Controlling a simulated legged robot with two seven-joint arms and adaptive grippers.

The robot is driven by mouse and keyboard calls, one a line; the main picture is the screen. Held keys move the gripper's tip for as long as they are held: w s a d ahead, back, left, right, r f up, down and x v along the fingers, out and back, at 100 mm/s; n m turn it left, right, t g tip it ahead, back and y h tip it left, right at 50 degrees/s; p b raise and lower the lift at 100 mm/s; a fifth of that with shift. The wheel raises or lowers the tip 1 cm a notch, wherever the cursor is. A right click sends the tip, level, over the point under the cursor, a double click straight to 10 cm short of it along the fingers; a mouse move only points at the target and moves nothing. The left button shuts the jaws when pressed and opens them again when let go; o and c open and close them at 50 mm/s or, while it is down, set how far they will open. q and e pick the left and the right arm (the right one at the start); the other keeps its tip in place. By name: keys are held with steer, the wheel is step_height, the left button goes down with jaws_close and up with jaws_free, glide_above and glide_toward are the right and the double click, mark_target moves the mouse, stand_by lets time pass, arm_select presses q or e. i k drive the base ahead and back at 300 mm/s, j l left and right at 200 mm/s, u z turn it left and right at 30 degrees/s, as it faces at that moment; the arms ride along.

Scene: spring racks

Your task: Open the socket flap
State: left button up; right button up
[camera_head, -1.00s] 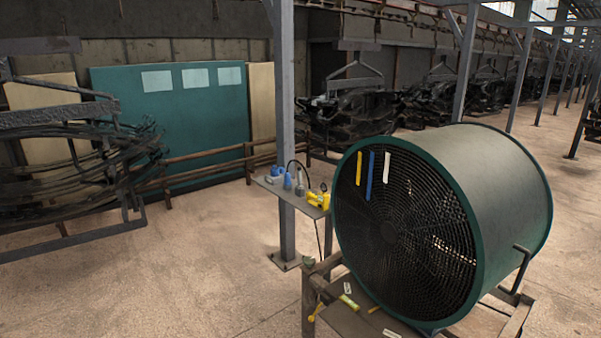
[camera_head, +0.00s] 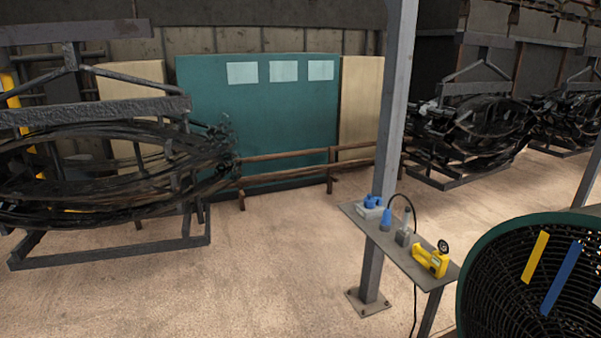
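A grey socket box with a blue flap (camera_head: 371,203) sits at the far left end of a narrow grey shelf (camera_head: 408,262) by a steel post. I cannot tell for sure whether the flap is open or shut; it is small in the picture. A blue plug (camera_head: 387,220) stands beside the box, with a black cable arching over to a grey piece (camera_head: 404,236). Neither of my grippers is in view.
A yellow device (camera_head: 431,260) with a round dial lies at the shelf's near end. A steel post (camera_head: 391,120) rises behind the shelf. Spring racks (camera_head: 110,170) stand at left. The floor at front left is clear.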

mark_target(369, 199)
steer(key=i+u, duration=0.4)
steer(key=i, duration=1.3)
steer(key=l, duration=0.05)
